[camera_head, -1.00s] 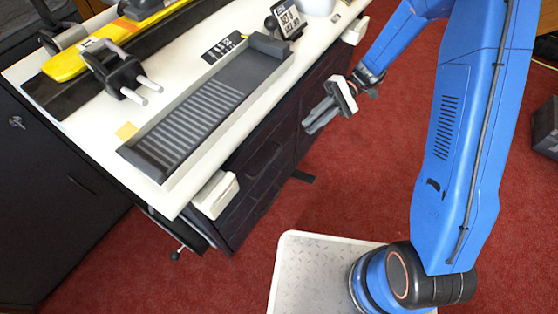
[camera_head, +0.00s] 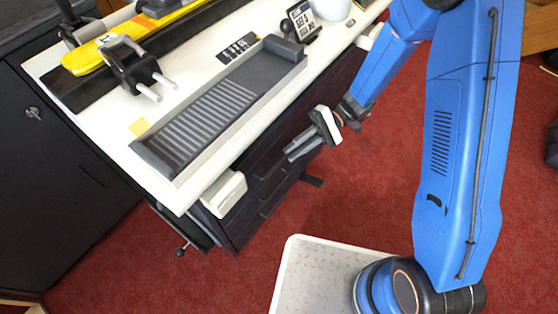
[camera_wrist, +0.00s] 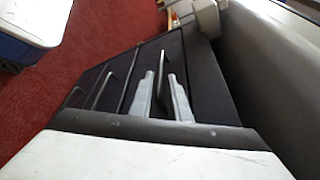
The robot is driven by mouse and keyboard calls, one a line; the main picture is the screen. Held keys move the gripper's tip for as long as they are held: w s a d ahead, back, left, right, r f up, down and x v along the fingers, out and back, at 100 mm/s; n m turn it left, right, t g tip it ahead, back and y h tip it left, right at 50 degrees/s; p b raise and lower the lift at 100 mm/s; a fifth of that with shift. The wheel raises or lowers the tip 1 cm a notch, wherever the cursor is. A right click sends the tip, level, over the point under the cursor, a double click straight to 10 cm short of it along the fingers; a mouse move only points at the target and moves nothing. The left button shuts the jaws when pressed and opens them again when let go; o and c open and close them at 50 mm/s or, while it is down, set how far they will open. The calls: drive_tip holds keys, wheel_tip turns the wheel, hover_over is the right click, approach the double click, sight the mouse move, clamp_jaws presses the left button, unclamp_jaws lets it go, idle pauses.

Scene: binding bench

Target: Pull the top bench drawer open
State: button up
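The bench's dark drawer stack (camera_head: 240,215) is under the white bench top. In the wrist view the drawer fronts run away from me with several dark bar handles. The top drawer (camera_wrist: 198,70) is the one nearest the grey bench side, and it looks closed. Its dark bar handle (camera_wrist: 162,72) shows between my two grey fingers. My gripper (camera_head: 290,153) is in front of the drawer fronts in the head view. In the wrist view my gripper (camera_wrist: 160,100) is open, with a finger on each side of the handle. I cannot tell whether either finger touches it.
The bench top (camera_head: 105,105) holds a black ribbed tray (camera_head: 215,105), a yellow tool (camera_head: 90,58) and a small sign (camera_head: 301,18). A pale block (camera_head: 224,193) juts out from the bench's front edge. Red carpet (camera_head: 330,215) lies open before the drawers.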

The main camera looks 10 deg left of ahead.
sight(279, 161)
drive_tip(key=shift+x, duration=3.05)
drive_tip(key=shift+c, duration=0.6)
clamp_jaws()
